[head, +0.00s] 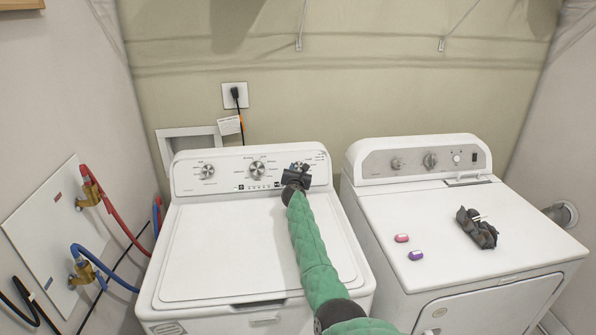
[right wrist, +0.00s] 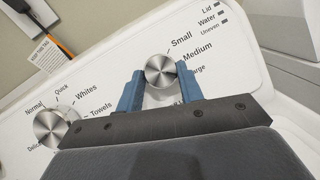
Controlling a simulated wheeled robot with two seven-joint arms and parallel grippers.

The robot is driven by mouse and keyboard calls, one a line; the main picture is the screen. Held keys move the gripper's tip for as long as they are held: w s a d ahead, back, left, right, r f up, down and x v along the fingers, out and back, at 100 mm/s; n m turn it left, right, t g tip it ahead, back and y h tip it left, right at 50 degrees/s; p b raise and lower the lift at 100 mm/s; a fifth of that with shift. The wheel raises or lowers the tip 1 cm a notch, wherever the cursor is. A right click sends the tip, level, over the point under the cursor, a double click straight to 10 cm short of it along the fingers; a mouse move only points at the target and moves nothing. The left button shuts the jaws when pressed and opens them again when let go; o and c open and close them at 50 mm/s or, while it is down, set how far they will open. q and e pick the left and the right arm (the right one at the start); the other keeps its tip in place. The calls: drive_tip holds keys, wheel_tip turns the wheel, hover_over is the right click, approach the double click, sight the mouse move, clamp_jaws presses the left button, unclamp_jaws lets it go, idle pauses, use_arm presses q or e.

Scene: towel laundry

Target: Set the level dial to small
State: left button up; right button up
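The level dial (right wrist: 160,71) is a round silver knob on the washer's white control panel, with Small, Medium and a partly covered "arge" label beside it at the right. My right gripper (right wrist: 160,82) has its two blue fingers one on each side of the dial. I cannot tell whether they press on it or stand slightly apart. In the head view my right gripper (head: 298,176) covers most of this dial, at the right end of the washer (head: 235,245) panel. The dial's pointer mark is too small to read. My left gripper is not in view.
A dryer (head: 400,230) stands at the right, bearing a dark object (head: 478,228) and two small pink and purple items. Red and blue hoses hang at the left.

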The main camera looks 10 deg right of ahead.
drive_tip(key=shift+c, duration=1)
